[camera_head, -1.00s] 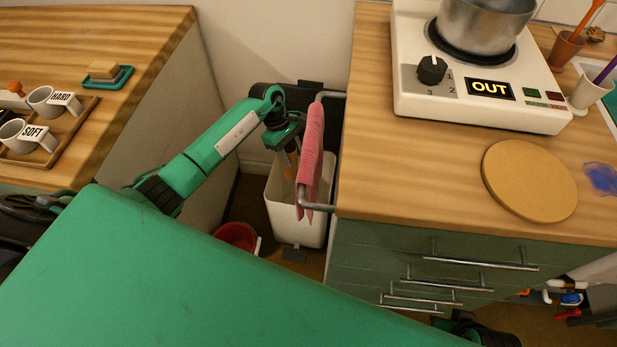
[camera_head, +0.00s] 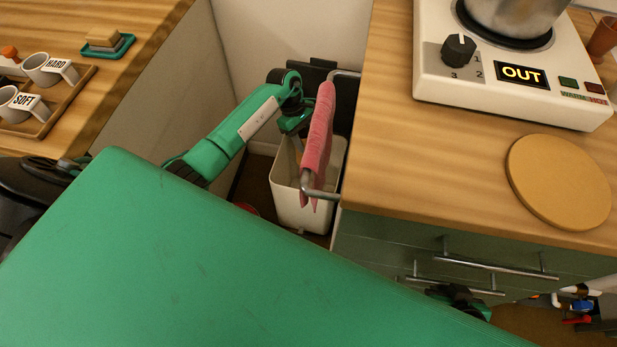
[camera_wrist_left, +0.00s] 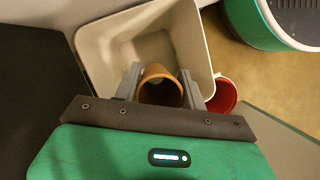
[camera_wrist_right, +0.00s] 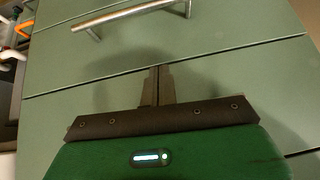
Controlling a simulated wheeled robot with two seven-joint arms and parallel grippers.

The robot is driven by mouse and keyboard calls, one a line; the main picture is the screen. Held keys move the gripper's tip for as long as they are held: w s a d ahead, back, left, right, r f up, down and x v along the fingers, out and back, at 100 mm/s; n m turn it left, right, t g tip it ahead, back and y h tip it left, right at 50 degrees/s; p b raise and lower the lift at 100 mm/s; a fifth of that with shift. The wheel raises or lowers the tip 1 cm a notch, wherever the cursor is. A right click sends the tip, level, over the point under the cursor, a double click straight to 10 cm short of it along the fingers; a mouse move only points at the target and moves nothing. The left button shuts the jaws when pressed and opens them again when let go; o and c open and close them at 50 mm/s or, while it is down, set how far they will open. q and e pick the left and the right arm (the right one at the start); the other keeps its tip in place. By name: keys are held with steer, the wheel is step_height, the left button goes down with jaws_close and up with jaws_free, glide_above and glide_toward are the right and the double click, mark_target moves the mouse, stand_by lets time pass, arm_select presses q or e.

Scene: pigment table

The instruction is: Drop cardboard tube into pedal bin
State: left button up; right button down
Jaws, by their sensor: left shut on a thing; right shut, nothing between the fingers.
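The cardboard tube (camera_wrist_left: 160,88) is brown and hollow, seen end-on in the left wrist view. My left gripper (camera_wrist_left: 163,85) is shut on it, one finger on each side, over the open pedal bin (camera_wrist_left: 95,45). The bin is cream with a dark lid raised behind it; it also shows in the head view (camera_head: 289,195), standing in the gap between the counters. The towel and my arm hide most of the tube in the head view. My right gripper (camera_wrist_right: 159,70) is shut and empty in front of green drawer fronts.
A pink towel (camera_head: 317,135) hangs on a rail (camera_head: 320,194) at the right counter's side, close beside my left gripper. A red and white container (camera_wrist_left: 224,95) stands on the floor beside the bin. A hot plate (camera_head: 520,75) with a pot stands on the right counter.

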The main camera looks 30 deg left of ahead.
arm_select(q)
steer(key=shift+f, duration=0.15)
arm_select(e)
steer(key=shift+w+a, duration=0.15)
steer(key=shift+a, duration=0.05)
arm_select(q)
steer(key=o, duration=1.3)
steer(key=shift+c, duration=0.2)
steer(key=v, duration=1.2)
steer(key=shift+p, duration=0.45)
arm_select(e)
steer(key=shift+s+d+r+g+h, duration=0.15)
steer(key=shift+s+d+g, duration=0.15)
steer(key=shift+d, duration=0.2)
steer(key=shift+s+d+r+g+h, duration=0.1)
steer(key=shift+s+d+g+h, duration=0.1)
steer(key=shift+s+d, duration=0.25)
arm_select(q)
steer(key=shift+f, duration=0.1)
